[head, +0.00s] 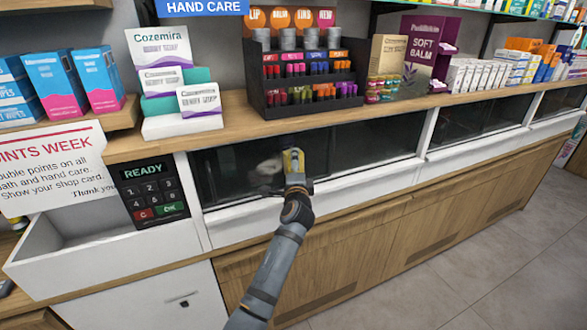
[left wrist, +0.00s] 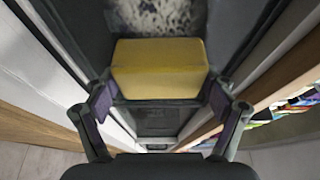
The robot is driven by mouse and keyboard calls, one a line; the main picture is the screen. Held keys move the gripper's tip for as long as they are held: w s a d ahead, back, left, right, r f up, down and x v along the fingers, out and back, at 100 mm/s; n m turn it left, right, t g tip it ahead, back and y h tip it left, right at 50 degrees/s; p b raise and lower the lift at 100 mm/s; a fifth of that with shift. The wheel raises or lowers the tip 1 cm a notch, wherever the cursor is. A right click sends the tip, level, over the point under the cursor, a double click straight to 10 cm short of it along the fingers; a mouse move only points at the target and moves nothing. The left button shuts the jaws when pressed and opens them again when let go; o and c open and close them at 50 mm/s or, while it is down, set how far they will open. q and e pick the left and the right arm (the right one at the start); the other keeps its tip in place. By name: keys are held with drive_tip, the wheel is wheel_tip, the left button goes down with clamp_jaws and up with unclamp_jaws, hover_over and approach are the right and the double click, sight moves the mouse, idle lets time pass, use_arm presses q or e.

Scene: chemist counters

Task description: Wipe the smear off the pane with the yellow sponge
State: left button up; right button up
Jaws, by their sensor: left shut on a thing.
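The yellow sponge (head: 293,160) is held between the fingers of my left gripper (head: 296,180), in front of the dark glass pane (head: 365,143) under the counter top. In the left wrist view the sponge (left wrist: 160,69) sits between the two fingers of the gripper (left wrist: 160,98). A whitish, speckled smear (head: 267,167) is on the pane just left of the sponge. In the left wrist view the smear (left wrist: 158,14) shows just beyond the sponge, partly cut by the frame's top. I cannot tell whether the sponge touches the glass. My right gripper is not in view.
A wooden counter top (head: 215,131) juts above the pane, bearing a black lip-care display (head: 312,103) and Cozemira boxes (head: 160,55). A keypad (head: 152,190) is left of the pane. A white ledge (head: 350,178) runs below it. The floor (head: 480,260) at right is clear.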

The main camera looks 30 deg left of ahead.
use_arm(q)
drive_tip(key=shift+s+a+r+p, duration=0.15)
drive_tip(key=shift+s+a+p, duration=0.3)
drive_tip(key=shift+s+p, duration=0.05)
drive_tip(key=shift+s+a+p, duration=1)
drive_tip(key=shift+s+a, duration=0.75)
drive_tip(key=shift+s, duration=0.3)
drive_tip(key=shift+s+a+p, duration=0.35)
drive_tip(key=shift+s+a, duration=0.8)
drive_tip(key=shift+s, duration=0.25)
drive_tip(key=shift+s+a, duration=0.35)
drive_tip(key=shift+s, duration=0.1)
drive_tip(key=shift+w, duration=0.1)
drive_tip(key=shift+d, duration=0.1)
